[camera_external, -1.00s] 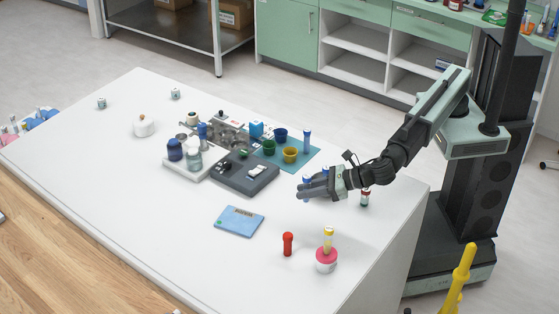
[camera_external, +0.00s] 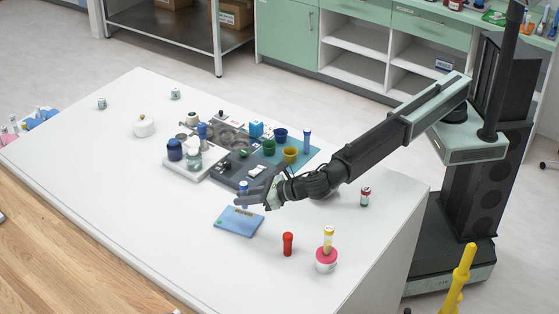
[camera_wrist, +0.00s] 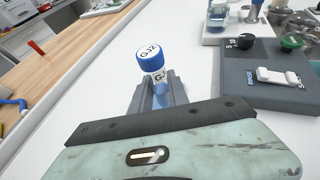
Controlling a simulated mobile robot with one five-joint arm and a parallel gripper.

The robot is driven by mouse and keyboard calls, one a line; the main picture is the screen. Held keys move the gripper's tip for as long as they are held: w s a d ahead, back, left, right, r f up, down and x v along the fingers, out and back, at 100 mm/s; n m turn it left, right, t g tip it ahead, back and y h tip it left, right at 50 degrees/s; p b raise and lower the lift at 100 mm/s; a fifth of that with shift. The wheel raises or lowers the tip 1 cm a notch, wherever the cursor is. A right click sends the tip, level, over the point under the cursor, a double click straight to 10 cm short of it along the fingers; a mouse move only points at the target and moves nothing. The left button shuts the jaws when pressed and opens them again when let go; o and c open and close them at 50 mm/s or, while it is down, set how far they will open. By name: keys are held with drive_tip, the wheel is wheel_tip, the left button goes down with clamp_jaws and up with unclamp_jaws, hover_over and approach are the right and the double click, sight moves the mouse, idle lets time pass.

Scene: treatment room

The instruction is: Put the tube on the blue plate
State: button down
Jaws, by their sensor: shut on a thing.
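A tube with a blue cap and white label (camera_wrist: 150,58) stands upright between my gripper's fingers (camera_wrist: 157,93) in the wrist view. My gripper (camera_external: 243,197) is shut on it, and its blue cap (camera_external: 243,186) shows above the fingers in the external view. The flat blue plate (camera_external: 236,224) lies on the white table. My gripper and the tube appear over the plate's far edge. The tube's lower end is hidden by the fingers, so I cannot tell whether it touches the plate.
A grey device with knobs (camera_external: 245,172) stands just behind the plate. A red tube (camera_external: 287,243) and a pink-and-white holder (camera_external: 326,260) with a yellow-capped tube stand to the right. A red-capped vial (camera_external: 365,196) is near the right edge. The table left of the plate is clear.

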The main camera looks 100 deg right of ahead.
drive_tip(key=shift+w+a, duration=0.25)
drive_tip(key=shift+w, duration=0.3)
drive_tip(key=shift+w+a, duration=0.2)
drive_tip(key=shift+w, duration=0.3)
wheel_tip(320, 180, down, 4)
drive_tip(key=b, duration=0.4)
drive_tip(key=shift+f, duration=0.1)
drive_tip(key=shift+r, duration=0.3)
drive_tip(key=shift+f, duration=0.25)
drive_tip(key=c, duration=1.3)
unclamp_jaws()
drive_tip(key=shift+r, duration=0.15)
